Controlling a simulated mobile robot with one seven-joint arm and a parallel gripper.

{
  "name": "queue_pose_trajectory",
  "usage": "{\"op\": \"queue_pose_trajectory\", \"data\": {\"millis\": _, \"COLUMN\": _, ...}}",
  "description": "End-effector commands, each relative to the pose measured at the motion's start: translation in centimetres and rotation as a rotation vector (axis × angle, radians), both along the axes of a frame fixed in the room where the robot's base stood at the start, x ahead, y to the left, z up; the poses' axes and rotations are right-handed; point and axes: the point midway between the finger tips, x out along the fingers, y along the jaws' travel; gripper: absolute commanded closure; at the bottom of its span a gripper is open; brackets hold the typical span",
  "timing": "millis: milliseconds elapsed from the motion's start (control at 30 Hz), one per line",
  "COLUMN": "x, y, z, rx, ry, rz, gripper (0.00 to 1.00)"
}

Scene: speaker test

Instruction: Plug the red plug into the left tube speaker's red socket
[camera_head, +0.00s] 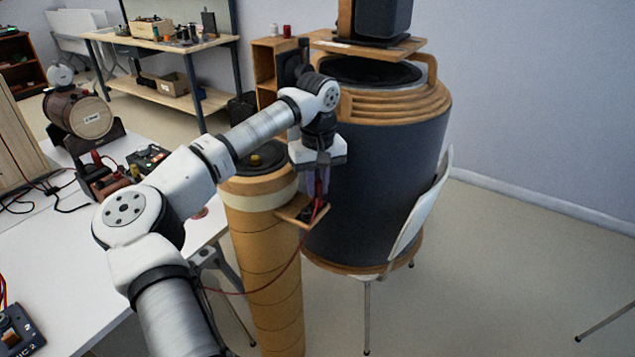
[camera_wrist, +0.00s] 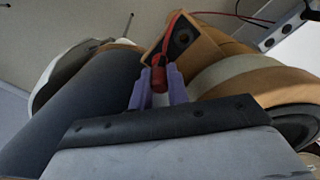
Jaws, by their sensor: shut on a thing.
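The left tube speaker (camera_head: 268,275) is a tall tan cylinder standing near the table's edge. A small wooden bracket (camera_head: 291,211) juts from its right side near the top. In the wrist view, this bracket (camera_wrist: 208,42) carries a dark terminal plate (camera_wrist: 184,37). My gripper (camera_head: 316,203), also in the wrist view (camera_wrist: 160,84), is shut on the red plug (camera_wrist: 159,76). The plug is at or just over the bracket's edge, beside the terminal plate. A red cable leads from it. I cannot make out the red socket, nor whether the plug touches anything.
A large dark drum-shaped speaker (camera_head: 385,180) stands close to the right of the bracket, with a white chair (camera_head: 424,213) beside it. A white table (camera_head: 60,270) lies at left. The red cable (camera_head: 268,283) hangs across the tube speaker. Open floor (camera_head: 500,270) is at right.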

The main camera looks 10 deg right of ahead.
Motion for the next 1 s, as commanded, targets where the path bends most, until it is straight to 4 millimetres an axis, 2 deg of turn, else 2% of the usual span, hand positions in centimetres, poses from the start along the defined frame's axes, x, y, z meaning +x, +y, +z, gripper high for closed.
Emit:
{"op": "queue_pose_trajectory", "data": {"millis": 533, "x": -0.02, "y": 0.03, "z": -1.13, "rx": 0.001, "ry": 0.001, "rz": 0.0, "gripper": 1.0}}
{"op": "queue_pose_trajectory", "data": {"millis": 567, "x": -0.01, "y": 0.03, "z": -1.05, "rx": 0.001, "ry": 0.001, "rz": 0.0, "gripper": 0.79}}
{"op": "queue_pose_trajectory", "data": {"millis": 733, "x": 0.0, "y": 0.02, "z": -1.0, "rx": 0.001, "ry": 0.001, "rz": 0.0, "gripper": 0.58}}
{"op": "queue_pose_trajectory", "data": {"millis": 1000, "x": 0.0, "y": 0.01, "z": -0.93, "rx": 0.0, "ry": 0.0, "rz": 0.0, "gripper": 0.58}}
